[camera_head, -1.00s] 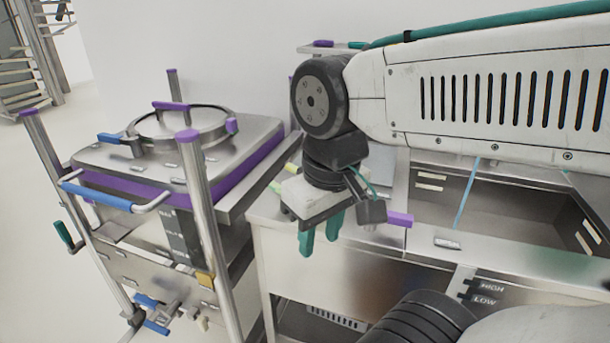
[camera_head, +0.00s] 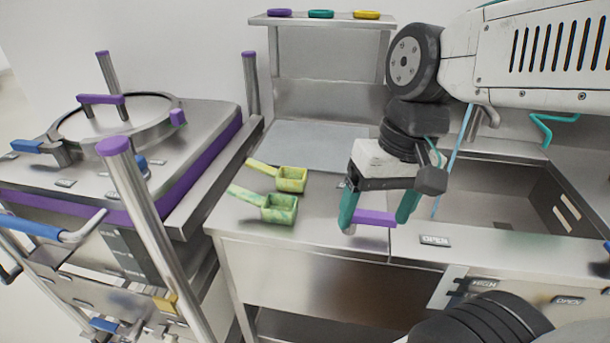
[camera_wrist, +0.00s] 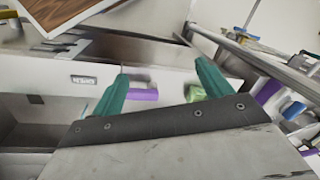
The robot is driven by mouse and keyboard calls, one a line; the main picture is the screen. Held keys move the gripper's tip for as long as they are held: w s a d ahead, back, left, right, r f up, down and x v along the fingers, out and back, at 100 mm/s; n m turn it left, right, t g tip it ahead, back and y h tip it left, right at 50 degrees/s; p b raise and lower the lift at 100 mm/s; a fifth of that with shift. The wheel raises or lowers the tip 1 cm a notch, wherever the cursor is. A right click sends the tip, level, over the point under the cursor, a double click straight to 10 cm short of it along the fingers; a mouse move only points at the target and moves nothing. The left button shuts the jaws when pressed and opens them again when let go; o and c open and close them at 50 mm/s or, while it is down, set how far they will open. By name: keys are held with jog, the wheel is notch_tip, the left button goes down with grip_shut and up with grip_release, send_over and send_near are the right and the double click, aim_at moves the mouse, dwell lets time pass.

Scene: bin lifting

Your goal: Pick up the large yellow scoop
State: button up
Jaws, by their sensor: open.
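The yellow scoop (camera_head: 291,179) lies on the steel counter, its handle pointing up and left. A green scoop (camera_head: 279,209) lies just in front of it, its handle also toward the left. My gripper (camera_head: 375,221) is open and empty, to the right of both scoops and apart from them. Its teal fingers point down over the counter's front part.
A purple handle (camera_head: 373,218) shows between my fingers at the counter front. A sink basin (camera_head: 500,190) is to the right. A steel vessel with purple trim (camera_head: 200,150) and upright posts stands left. A shelf (camera_head: 330,22) with small coloured items rises behind.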

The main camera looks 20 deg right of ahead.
jog(key=w+a+f+m+y, duration=0.2)
jog(key=w+a+m+y, duration=0.3)
jog(key=w, duration=0.3)
jog(key=m+t+y, duration=0.4)
jog(key=m+t, duration=0.3)
jog(key=m, duration=1.1)
send_near(287, 176)
jog(key=shift+s+a+r, duration=0.25)
jog(key=shift+s+a, duration=0.6)
jog(key=shift+a, duration=0.2)
jog(key=x, duration=0.7)
jog(key=shift+w+a+r, duration=0.2)
jog(key=shift+a, duration=0.1)
jog(key=shift+w+a+f, duration=0.15)
jog(key=shift+a, duration=0.05)
jog(key=c, duration=1.1)
